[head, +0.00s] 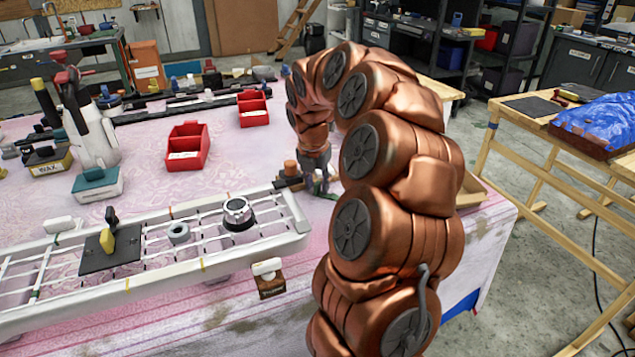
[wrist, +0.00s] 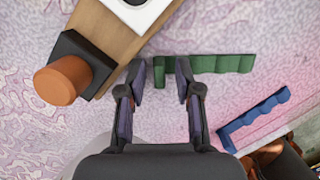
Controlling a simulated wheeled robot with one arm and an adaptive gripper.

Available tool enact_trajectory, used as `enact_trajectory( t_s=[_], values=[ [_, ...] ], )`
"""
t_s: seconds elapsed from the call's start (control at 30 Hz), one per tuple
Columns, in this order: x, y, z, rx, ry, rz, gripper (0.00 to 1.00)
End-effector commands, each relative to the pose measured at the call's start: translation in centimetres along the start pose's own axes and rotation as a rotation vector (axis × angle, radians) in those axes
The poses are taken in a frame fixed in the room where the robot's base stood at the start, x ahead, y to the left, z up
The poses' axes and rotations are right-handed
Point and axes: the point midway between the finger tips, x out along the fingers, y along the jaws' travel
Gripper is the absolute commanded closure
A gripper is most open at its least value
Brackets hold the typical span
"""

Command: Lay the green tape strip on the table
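The green tape strip (wrist: 222,64) shows in the wrist view as a wavy green piece and appears to lie on the patterned table cloth. It runs from between my fingers, behind the right finger, and out to the right. My gripper (wrist: 158,84) is open, its two fingers well apart, with nothing pinched between them. I cannot tell whether the right finger touches the strip. In the head view my gripper (head: 319,183) is low over the table (head: 225,180), beyond the right end of the grille; the strip is not clear there.
A wavy blue strip (wrist: 256,112) lies to the right in the wrist view. A wooden board (wrist: 112,38) with a black block and orange-brown knob (wrist: 62,80) is at upper left. The white grille (head: 215,262) with tools and two red bins (head: 188,147) share the table.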

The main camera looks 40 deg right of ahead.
Motion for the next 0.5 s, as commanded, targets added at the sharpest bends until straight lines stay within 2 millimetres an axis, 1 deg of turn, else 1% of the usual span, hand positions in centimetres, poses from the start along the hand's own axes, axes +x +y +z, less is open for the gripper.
enact_trajectory(
  t_s=[0.07, 0.17, 0.27, 0.5],
  values=[
    [-0.1, 0.1, 0.1, 0.000, -0.001, 0.001, 0.65],
    [-1.1, 0.1, 0.1, 0.000, -0.002, 0.002, 0.65],
    [-2.6, 0.1, 0.2, 0.001, -0.003, 0.002, 0.65],
    [-7.3, 0.1, 0.2, 0.000, -0.005, 0.005, 0.65]
  ],
)
